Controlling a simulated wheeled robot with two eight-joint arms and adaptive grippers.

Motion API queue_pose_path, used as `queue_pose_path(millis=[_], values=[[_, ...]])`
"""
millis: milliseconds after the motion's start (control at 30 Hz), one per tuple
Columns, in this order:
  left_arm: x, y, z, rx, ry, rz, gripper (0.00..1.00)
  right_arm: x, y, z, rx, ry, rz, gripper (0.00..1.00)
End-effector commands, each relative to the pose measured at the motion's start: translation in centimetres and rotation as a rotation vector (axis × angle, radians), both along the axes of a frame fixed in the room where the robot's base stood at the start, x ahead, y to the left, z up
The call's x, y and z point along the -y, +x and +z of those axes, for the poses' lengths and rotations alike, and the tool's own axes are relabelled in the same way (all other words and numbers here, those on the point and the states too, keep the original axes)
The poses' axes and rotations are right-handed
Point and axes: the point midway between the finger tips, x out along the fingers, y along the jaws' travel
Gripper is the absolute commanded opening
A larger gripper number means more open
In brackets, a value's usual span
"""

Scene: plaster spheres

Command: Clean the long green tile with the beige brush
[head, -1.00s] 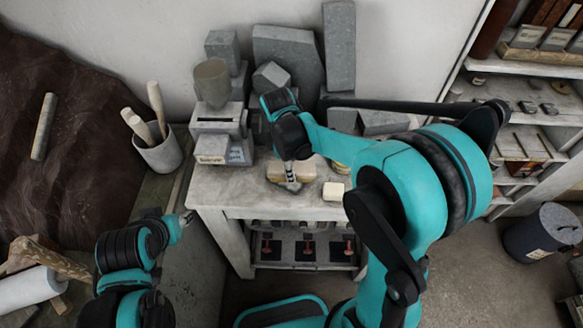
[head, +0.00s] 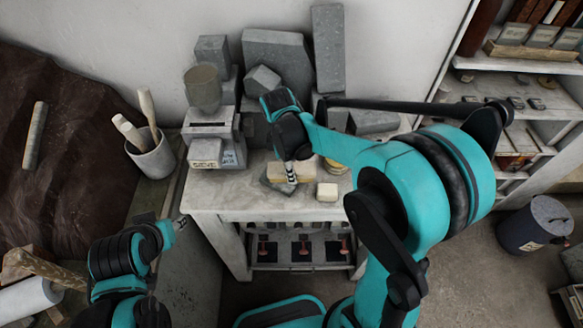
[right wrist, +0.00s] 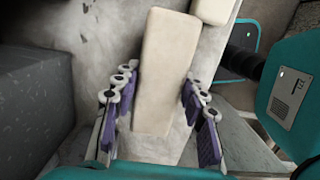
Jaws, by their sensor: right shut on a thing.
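My right gripper (head: 290,180) is low over the worktable and shut on a long beige block (head: 303,172), which looks like the brush. In the right wrist view the beige block (right wrist: 165,70) lies between the two purple-padded fingers (right wrist: 160,110). A flat grey-green slab (head: 272,183), perhaps the tile, shows under and left of the block. I cannot tell whether they touch. A smaller beige block (head: 327,191) sits to the right and also shows in the right wrist view (right wrist: 213,8). My left gripper (head: 180,222) hangs left of the table; its jaws are unclear.
The worktable (head: 215,195) is bare at its front left. Grey stone blocks (head: 277,55) stand at its back, with a labelled box (head: 217,155) at left. A cup of tools (head: 152,155) stands farther left. A round yellowish item (head: 335,166) is partly hidden by my arm.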

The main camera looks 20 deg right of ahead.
Motion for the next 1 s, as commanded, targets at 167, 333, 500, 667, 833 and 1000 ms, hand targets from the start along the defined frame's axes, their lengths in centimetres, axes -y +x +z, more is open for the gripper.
queue_pose_path(millis=[167, 333, 500, 667, 833, 1000], values=[[0.0, 0.0, -0.2, 0.0, 0.0, 0.0, 0.4, 0.0, 0.0, -0.2, 0.0, 0.0, 0.0, 0.19], [0.0, 0.0, -0.5, 0.0, 0.0, 0.0, 0.4, 0.0, 0.0, -0.6, 0.0, 0.0, 0.0, 0.19], [0.0, 0.0, -0.8, 0.0, 0.0, 0.0, 0.4, 0.0, 0.0, -0.9, 0.0, 0.0, 0.0, 0.19], [0.0, 0.0, -1.0, 0.0, 0.0, 0.0, 0.4, 0.0, 0.0, -1.2, 0.0, 0.0, 0.0, 0.19], [0.0, 0.0, -1.0, 0.0, 0.0, 0.0, 0.4, 0.2, -0.1, -1.1, 0.0, 0.0, -0.001, 0.19], [0.0, 0.0, -0.9, 0.0, 0.0, 0.0, 0.4, 1.0, -0.3, -1.0, 0.0, 0.0, -0.002, 0.19]])
